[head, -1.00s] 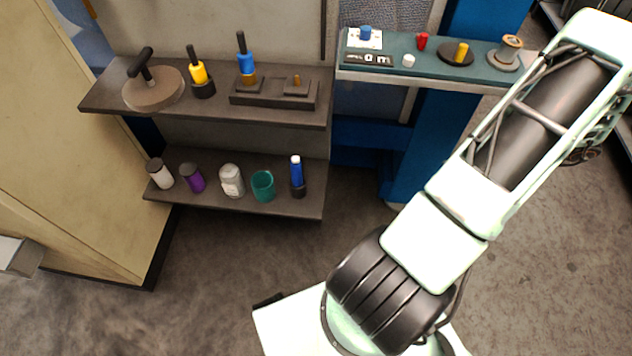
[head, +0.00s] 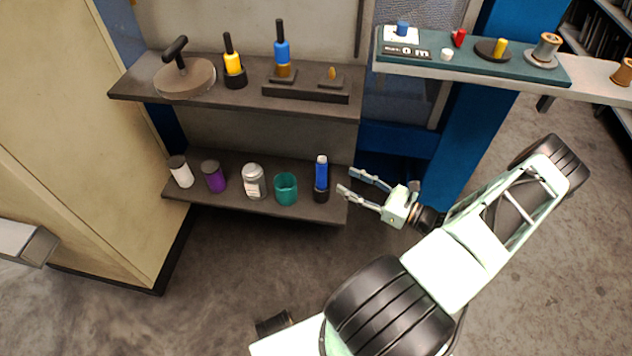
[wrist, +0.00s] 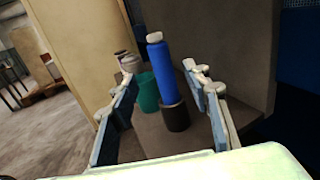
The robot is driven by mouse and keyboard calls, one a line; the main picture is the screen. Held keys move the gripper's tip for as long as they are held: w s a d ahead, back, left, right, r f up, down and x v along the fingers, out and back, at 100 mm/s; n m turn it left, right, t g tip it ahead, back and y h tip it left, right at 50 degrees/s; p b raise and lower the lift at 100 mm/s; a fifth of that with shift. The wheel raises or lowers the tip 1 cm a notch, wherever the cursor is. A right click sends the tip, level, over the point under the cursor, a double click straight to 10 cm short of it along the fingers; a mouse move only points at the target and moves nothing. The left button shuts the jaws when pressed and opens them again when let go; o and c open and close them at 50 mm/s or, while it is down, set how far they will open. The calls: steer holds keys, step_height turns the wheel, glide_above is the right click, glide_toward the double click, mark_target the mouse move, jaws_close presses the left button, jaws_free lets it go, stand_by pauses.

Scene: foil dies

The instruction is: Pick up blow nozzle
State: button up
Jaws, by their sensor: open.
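A slim blue cylinder with a pale tip, which I take to be the blow nozzle (head: 321,173), stands upright in a black holder (head: 320,195) at the right end of the lower shelf (head: 270,212). It also shows in the wrist view (wrist: 162,68), between my fingers and beyond them. My gripper (head: 347,181) is open and empty. It is just right of the shelf's end, with its fingers pointing left at the blue cylinder. I see a gap between fingers and cylinder.
A teal cup (head: 286,189) stands close left of the blue cylinder, then a silver-grey jar (head: 254,182), a purple jar (head: 214,176) and a white jar (head: 181,172). The upper shelf (head: 200,97) overhangs them. A teal bench (head: 480,62) is at upper right.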

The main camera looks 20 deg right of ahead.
mark_target(322, 168)
steer(key=b+x, duration=0.1)
steer(key=x, duration=0.9)
steer(key=shift+f+b, duration=0.15)
steer(key=shift+b, duration=0.2)
jaws_close()
